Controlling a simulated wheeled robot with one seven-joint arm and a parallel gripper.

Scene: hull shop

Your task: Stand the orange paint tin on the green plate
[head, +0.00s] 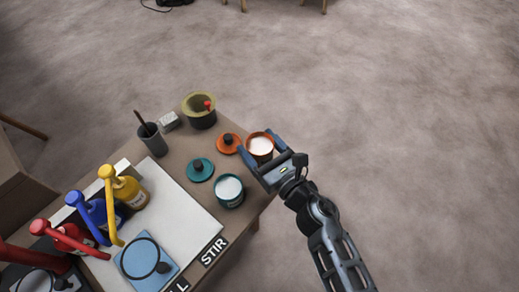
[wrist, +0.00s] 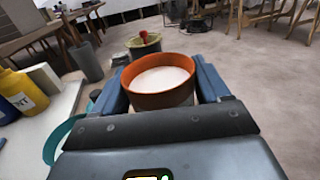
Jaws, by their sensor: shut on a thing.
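The orange paint tin (head: 261,147), open and full of white paint, is upright at the table's far right corner. My gripper (head: 263,156) is shut on it, with one blue finger on each side. The wrist view shows the tin (wrist: 160,98) between the two fingers (wrist: 162,90). I cannot tell whether its base touches the table. I cannot make out a green plate in either view.
The table (head: 178,158) holds an orange lid (head: 228,143), a teal lid (head: 200,170), a teal tin (head: 229,191), an olive pot (head: 199,111) and a dark brush cup (head: 152,139). Red, blue and yellow (head: 130,192) pump bottles stand left. Open floor lies right.

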